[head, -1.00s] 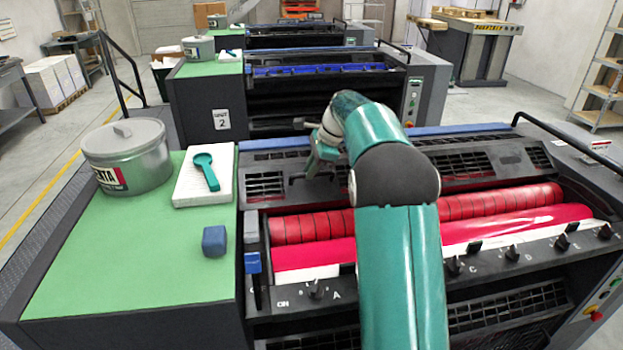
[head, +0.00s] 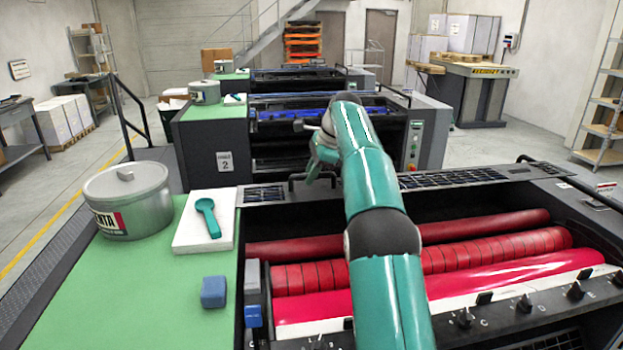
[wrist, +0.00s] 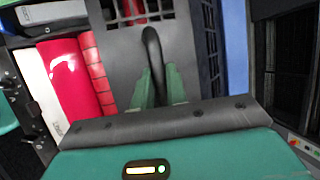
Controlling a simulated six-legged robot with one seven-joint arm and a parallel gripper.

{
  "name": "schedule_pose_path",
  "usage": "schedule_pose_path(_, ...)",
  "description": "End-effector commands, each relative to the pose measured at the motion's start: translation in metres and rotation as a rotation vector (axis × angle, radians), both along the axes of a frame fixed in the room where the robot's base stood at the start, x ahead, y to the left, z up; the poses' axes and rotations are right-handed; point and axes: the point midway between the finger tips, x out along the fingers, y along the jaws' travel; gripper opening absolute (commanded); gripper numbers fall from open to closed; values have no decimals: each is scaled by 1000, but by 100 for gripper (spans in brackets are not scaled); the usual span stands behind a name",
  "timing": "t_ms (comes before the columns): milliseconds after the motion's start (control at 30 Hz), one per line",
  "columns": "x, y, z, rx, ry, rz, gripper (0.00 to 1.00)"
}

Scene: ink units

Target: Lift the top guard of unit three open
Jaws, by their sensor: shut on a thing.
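The top guard (head: 460,178) of the near press, a dark panel with grilles, stands raised along the back of the open roller bay. It is seen nearly edge-on in the head view. In the wrist view, the guard (wrist: 128,60) carries a black curved handle (wrist: 152,42). My gripper (wrist: 156,85) has its green fingers closed around that handle. In the head view, my gripper (head: 316,168) is at the guard's left part, and my arm hides some of the guard. Red rollers (head: 490,250) lie exposed below it.
A green side top (head: 150,270) at left carries a grey tin (head: 128,205), a white pad (head: 190,238) with a teal tool (head: 208,217), and a blue cube (head: 214,292). Unit 2 (head: 205,145) stands behind. A black rail (head: 560,178) runs along the right side.

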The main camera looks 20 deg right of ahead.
Motion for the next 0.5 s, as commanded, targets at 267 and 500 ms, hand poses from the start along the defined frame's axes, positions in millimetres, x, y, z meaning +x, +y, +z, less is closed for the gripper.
schedule_pose_path(267, 4, -1, -6, -2, 4, -1, 0)
schedule_pose_path(500, 3, -1, -6, -1, 5, -2, 32)
